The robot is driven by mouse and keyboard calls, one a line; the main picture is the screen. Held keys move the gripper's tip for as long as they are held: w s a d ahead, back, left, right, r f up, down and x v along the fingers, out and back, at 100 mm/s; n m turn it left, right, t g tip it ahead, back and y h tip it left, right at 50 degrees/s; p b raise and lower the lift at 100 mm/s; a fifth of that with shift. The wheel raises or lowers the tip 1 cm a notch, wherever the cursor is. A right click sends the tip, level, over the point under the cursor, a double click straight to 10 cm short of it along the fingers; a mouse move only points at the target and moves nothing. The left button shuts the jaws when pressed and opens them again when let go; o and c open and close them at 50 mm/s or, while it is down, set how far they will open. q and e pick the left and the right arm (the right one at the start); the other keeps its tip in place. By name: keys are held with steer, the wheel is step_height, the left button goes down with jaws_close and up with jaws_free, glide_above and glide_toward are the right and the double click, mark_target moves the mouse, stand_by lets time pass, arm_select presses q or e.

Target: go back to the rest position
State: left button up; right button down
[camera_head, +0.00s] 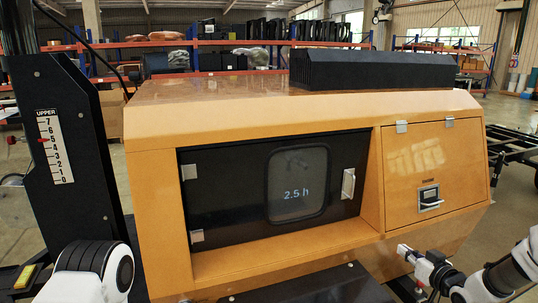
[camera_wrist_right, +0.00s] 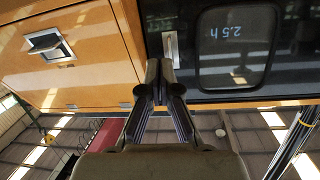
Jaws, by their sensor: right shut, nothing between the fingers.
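My right gripper (camera_head: 404,250) is in front of the lower right part of the orange cabinet (camera_head: 240,118), below its small right door (camera_head: 432,165). In the right wrist view the gripper (camera_wrist_right: 158,75) has its two fingertips together, with nothing between them. The black door panel with its window, reading "2.5 h", is apart from the fingers in the head view. My left arm shows at the lower left, but its gripper is not visible.
The black door (camera_head: 230,182) appears closed, with a metal handle (camera_head: 348,184) at its right. The small door has a latch (camera_head: 429,198). A black post with an "UPPER" scale (camera_head: 54,146) stands at the left. Shelves line the back. Floor shows at the right.

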steer(key=s+a+f+g, duration=0.1)
steer(key=s+a+f, duration=0.1)
steer(key=s+f, duration=0.1)
steer(key=s+a+f+g, duration=0.2)
steer(key=s+f, duration=0.1)
steer(key=f, duration=0.2)
steer(key=s+a+f+m+g+h, duration=0.1)
steer(key=s+a+f, duration=0.2)
steer(key=s+f, duration=0.1)
steer(key=shift+f, duration=0.45)
steer(key=s+a+f+g, duration=0.4)
steer(key=s+f, duration=0.4)
steer(key=s, duration=0.4)
steer(key=s+f+g+h, duration=0.1)
steer(key=s+f+g, duration=0.1)
steer(key=s, duration=1)
steer(key=s+a+f+m+g+h+p, duration=0.1)
steer(key=s+g, duration=0.4)
steer(key=s, duration=0.7)
steer(key=shift+f+h, duration=0.4)
steer(key=shift+f, duration=0.2)
steer(key=shift+a, duration=0.1)
